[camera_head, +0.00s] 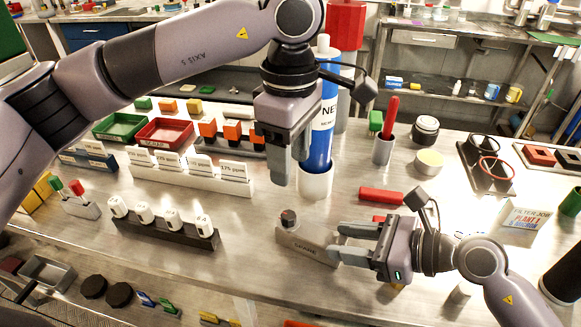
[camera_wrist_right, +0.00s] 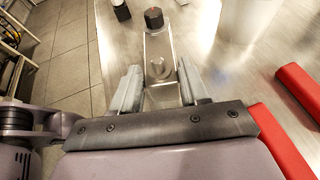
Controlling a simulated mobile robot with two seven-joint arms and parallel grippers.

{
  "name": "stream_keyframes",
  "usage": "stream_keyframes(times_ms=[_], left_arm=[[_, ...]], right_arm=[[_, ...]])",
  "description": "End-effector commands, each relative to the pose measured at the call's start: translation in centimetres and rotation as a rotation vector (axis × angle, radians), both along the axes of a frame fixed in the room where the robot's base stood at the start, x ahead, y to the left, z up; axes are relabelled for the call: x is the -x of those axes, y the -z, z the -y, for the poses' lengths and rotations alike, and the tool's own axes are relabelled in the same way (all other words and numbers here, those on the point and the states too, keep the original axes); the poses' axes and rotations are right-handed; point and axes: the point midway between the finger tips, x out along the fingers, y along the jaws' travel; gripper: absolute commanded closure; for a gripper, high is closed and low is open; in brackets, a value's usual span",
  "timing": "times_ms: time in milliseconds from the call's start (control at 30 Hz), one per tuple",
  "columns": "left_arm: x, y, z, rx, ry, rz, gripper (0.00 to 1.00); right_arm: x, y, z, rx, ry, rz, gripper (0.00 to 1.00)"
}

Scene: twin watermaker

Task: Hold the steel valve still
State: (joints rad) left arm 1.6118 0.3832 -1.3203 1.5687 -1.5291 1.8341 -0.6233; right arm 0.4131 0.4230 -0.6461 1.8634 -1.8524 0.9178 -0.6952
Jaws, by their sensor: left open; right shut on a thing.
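The exact finger contact is hard to see. My left gripper (camera_head: 291,158) is open, pointing down in front of the blue cylinder (camera_head: 323,130), well above the valve.
A white cup (camera_head: 315,183) stands under the blue cylinder. A red bar (camera_head: 381,196) lies behind my right gripper. A dark rack with several white caps (camera_head: 165,229) and a white labelled rack (camera_head: 190,177) stand to the left. Bare table lies between the dark rack and the SPARE stand.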

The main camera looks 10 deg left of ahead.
Motion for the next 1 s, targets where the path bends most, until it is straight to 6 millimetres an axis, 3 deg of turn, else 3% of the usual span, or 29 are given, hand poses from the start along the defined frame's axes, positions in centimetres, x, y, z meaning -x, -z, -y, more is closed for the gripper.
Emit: stream_keyframes(times_ms=[433,467,533,833,1000], left_arm=[[0.0,0.0,0.0,0.000,0.000,0.000,0.47],[0.0,0.0,0.0,0.000,0.000,0.000,0.47],[0.0,0.0,0.0,0.000,0.000,0.000,0.47],[0.0,0.0,0.0,0.000,0.000,0.000,0.47],[0.0,0.0,0.0,0.000,0.000,0.000,0.47]], right_arm=[[0.1,0.0,-0.1,-0.001,-0.002,-0.002,1.00],[0.1,0.0,-0.1,-0.001,-0.002,-0.002,0.46],[0.1,0.0,-0.1,-0.001,-0.003,-0.001,0.26],[0.0,0.0,0.0,0.000,-0.001,0.000,0.26],[0.3,-0.5,1.3,0.001,0.002,0.000,0.26]])
